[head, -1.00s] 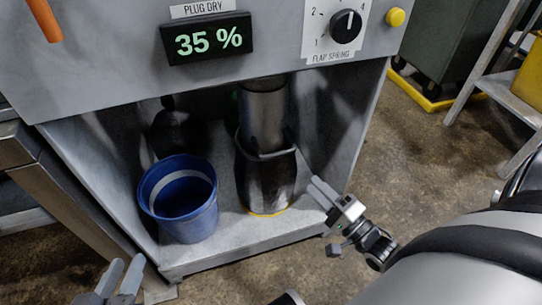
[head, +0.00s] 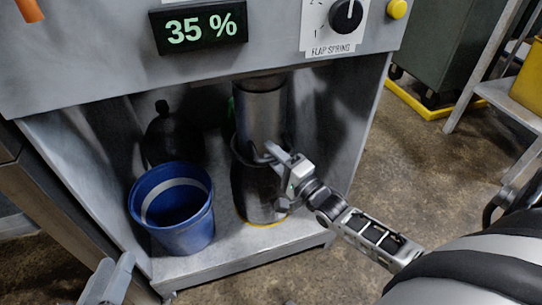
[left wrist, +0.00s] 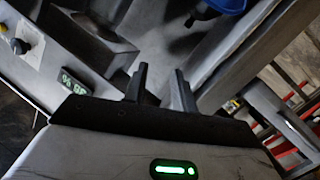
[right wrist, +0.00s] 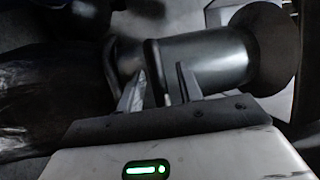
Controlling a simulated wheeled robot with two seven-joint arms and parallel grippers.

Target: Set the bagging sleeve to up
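The bagging sleeve (head: 254,184) is a dark, bag-like sleeve around the lower part of a grey metal tube (head: 262,115) inside the compactor's lower bay. In the right wrist view the dark sleeve (right wrist: 50,110) lies at the left, with a dark loop-like rim (right wrist: 152,68) around the tube (right wrist: 205,60). My right gripper (head: 275,152) is at the sleeve's upper rim. Its fingers (right wrist: 160,88) are apart, with the rim seemingly between them; contact cannot be told. My left gripper (head: 113,275) is open and empty, low at the left; its fingers also show in the left wrist view (left wrist: 162,85).
A blue bucket (head: 174,205) stands left of the sleeve on the bay floor. A dark rounded object (head: 170,135) is behind it. Above are a "35 %" display (head: 199,27) and a flap spring knob (head: 346,15). Bay side walls bound the space; floor at right is open.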

